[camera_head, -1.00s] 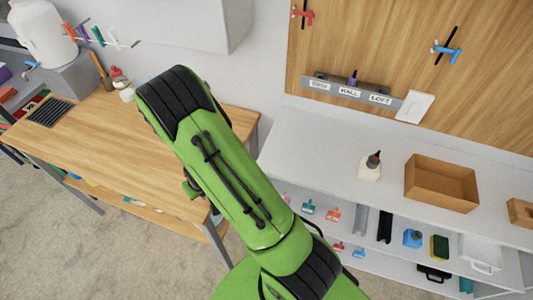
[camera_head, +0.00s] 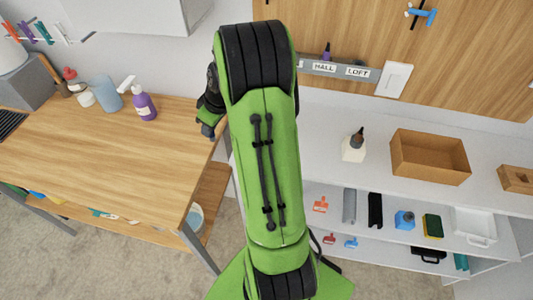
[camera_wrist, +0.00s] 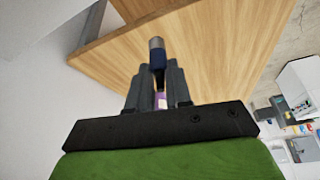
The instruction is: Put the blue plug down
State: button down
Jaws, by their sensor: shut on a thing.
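The blue plug (camera_wrist: 157,58) is dark blue with a grey end and sticks out between the fingertips of my gripper (camera_wrist: 158,78) in the wrist view. My gripper is shut on it. The wooden tabletop (camera_wrist: 205,50) lies beyond the plug in that view; I cannot tell how far apart they are. In the head view my arm hides most of the gripper, and its end (camera_head: 208,122) shows by the right edge of the tabletop (camera_head: 100,165).
A purple spray bottle (camera_head: 144,104) and a pale blue cup (camera_head: 106,94) stand at the table's back. The table's front half is clear.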

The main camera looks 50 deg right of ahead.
jog(key=s+d+r+n+y+b, duration=0.1)
jog(key=s+d+r+b, duration=0.15)
jog(key=s+d, duration=0.3)
jog(key=s+d+r+n+b, duration=0.1)
jog(key=s+d+r+n, duration=0.2)
jog(key=s, duration=0.4)
jog(key=shift+m, duration=0.7)
jog(key=f+b, duration=0.1)
jog(key=f, duration=0.2)
jog(key=f+b, duration=0.1)
jog(key=f, duration=0.2)
jog(key=d+f+b, duration=0.1)
jog(key=f+b, duration=0.1)
jog(key=f, duration=0.1)
jog(key=shift+f, duration=0.35)
jog(key=shift+d+r, duration=0.1)
jog(key=c, duration=1.5)
grip_release()
jog(key=o, duration=0.5)
jog(key=shift+c, duration=0.2)
